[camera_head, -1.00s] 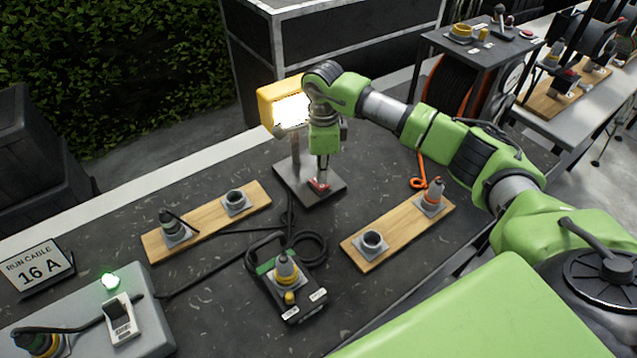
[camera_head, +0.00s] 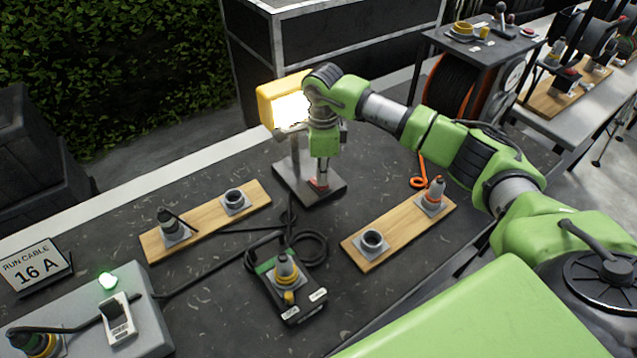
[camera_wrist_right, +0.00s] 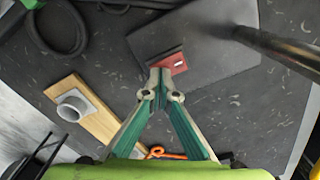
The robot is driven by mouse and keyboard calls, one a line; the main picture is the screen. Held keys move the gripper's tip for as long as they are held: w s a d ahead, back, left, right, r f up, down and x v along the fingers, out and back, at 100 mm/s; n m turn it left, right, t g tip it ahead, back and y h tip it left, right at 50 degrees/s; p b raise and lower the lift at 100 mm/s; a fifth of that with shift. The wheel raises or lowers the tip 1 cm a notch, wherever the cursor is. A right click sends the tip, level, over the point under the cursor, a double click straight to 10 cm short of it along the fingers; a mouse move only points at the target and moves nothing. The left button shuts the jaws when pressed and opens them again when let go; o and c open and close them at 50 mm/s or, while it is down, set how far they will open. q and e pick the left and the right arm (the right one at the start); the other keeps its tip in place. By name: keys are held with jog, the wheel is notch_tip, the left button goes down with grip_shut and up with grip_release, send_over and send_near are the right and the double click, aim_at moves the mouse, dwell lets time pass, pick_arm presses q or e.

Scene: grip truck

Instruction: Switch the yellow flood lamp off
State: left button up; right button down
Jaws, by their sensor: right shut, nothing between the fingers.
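The yellow flood lamp (camera_head: 284,99) stands at the back of the dark table, and its face glows bright white. Its grey base plate (camera_head: 290,178) carries a red rocker switch (camera_head: 318,184), which also shows in the right wrist view (camera_wrist_right: 174,63). My right gripper (camera_head: 321,181) points down over the base with its fingers shut and empty. In the right wrist view its fingertips (camera_wrist_right: 160,72) are at the near edge of the red switch; they look touching or nearly so. The gripper hides part of the switch. My left gripper is not in view.
A wooden board with sockets (camera_head: 205,222) lies left of the lamp, and another board (camera_head: 398,236) lies right. A black connector box (camera_head: 287,284) with coiled cable sits in front. A grey box (camera_head: 85,325) with a green light stands front left.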

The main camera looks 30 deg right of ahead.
jog(key=shift+f+b, duration=0.4)
jog(key=shift+f, duration=0.15)
jog(key=shift+r, duration=0.15)
jog(key=shift+r+p, duration=1.95)
jog(key=shift+r, duration=1.45)
